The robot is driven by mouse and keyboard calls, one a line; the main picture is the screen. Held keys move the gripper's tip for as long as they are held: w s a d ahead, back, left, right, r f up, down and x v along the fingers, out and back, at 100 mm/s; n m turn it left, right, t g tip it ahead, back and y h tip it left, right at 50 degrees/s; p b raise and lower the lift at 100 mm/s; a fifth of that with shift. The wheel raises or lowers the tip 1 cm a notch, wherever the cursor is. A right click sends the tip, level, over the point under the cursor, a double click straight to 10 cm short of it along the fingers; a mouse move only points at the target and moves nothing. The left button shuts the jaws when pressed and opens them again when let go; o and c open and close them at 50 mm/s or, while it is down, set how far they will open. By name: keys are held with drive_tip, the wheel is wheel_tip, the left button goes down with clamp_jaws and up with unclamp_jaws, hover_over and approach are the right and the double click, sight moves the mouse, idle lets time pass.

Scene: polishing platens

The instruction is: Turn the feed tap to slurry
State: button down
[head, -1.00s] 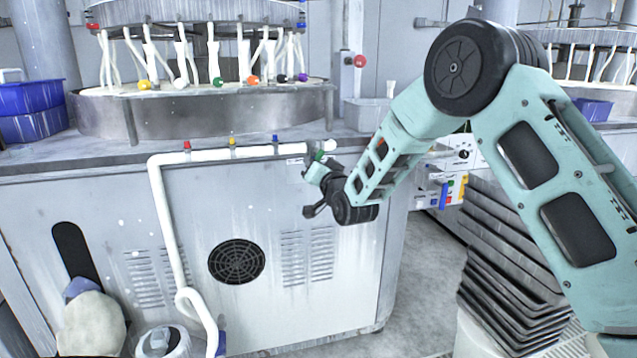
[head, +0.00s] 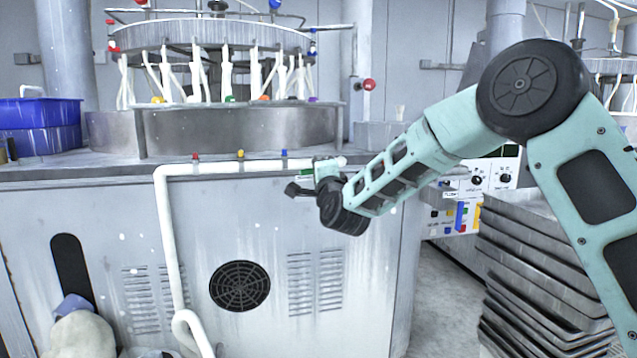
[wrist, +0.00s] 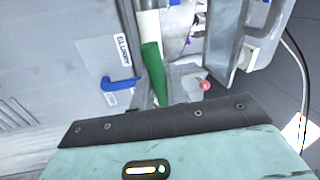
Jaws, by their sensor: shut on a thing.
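The feed tap sits at the right end of the white pipe (head: 230,168) on the machine's front. Its green handle (wrist: 152,72) shows in the wrist view, in line with the white pipe, its near end hidden behind my gripper's dark plate. A label reading SLURRY (wrist: 124,50) is on the grey panel left of it. A blue lever-like piece (wrist: 120,83) lies beside a second, unreadable label. In the head view my gripper (head: 312,180) is at the tap, with a little green beside it. It is shut on the green handle; its fingertips are largely hidden.
Red, yellow and blue small valves (head: 240,155) stand along the pipe. A round vent (head: 240,286) is in the panel below. Stacked grey trays (head: 535,270) stand at the right under my arm. Blue bins (head: 40,125) sit at the left. Floor shows between machine and trays.

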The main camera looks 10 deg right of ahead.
drive_tip(key=shift+r+m+b, duration=0.15)
drive_tip(key=shift+m+b, duration=0.25)
drive_tip(key=shift+m, duration=0.4)
drive_tip(key=c, duration=1.5)
unclamp_jaws()
drive_tip(key=shift+s, duration=0.1)
drive_tip(key=s+f, duration=0.1)
drive_tip(key=s, duration=0.4)
drive_tip(key=s+f, duration=0.1)
drive_tip(key=s, duration=0.5)
drive_tip(key=s+f, duration=0.1)
drive_tip(key=s, duration=0.5)
drive_tip(key=shift+f, duration=0.15)
